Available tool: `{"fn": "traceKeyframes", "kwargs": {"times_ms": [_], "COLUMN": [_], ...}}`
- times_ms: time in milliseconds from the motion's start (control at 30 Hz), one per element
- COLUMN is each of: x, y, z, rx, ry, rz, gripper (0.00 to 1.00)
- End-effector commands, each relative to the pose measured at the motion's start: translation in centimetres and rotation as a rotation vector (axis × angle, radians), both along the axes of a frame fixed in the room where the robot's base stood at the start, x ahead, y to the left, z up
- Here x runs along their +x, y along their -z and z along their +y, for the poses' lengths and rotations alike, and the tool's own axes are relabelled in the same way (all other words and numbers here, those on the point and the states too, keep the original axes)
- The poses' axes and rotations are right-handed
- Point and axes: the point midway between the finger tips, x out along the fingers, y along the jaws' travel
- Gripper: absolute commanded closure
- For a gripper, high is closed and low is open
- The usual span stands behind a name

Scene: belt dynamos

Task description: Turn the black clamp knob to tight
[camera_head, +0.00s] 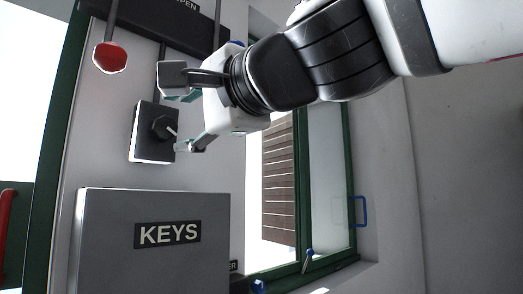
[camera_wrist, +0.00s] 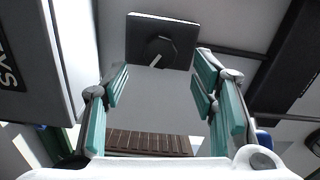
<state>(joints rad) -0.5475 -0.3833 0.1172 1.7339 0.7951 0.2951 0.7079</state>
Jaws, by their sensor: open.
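The black knob (camera_head: 163,127) sits on a dark square plate (camera_head: 150,152) with pale edges, fixed to the wall panel. A white pointer line on the knob slants down to the right in the head view. In the wrist view, the knob (camera_wrist: 160,48) is near the top, with its line slanting. My gripper (camera_head: 184,114) is open and empty. In the head view its fingers reach toward the plate, one higher and one lower than the knob. In the wrist view, the fingertips (camera_wrist: 162,72) stand apart either side of the knob, which shows beyond them, and no contact shows.
A grey KEYS box (camera_head: 155,255) juts out below the plate. A red knob (camera_head: 110,57) hangs at upper left under a dark rail (camera_head: 150,22). A green-framed window (camera_head: 300,190) with a blue handle (camera_head: 362,211) is at right. Plain wall shows around the plate.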

Motion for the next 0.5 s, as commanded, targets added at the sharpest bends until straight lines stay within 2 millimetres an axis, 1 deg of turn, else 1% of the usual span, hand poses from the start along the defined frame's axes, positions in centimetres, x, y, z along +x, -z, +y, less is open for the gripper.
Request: {"fn": "traceKeyframes", "kwargs": {"times_ms": [33, 200, 333, 500], "x": [-0.7, -2.4, -3.1, -3.4], "y": [-0.1, 0.0, 0.0, 0.1], "z": [-0.9, -2.9, -3.8, -4.1], "rx": [0.002, 0.001, 0.0, -0.001], "ry": [0.002, 0.002, 0.001, 0.001], "rz": [-0.003, -0.001, 0.0, 0.002], "gripper": [0.47, 0.47, 0.47, 0.47]}}
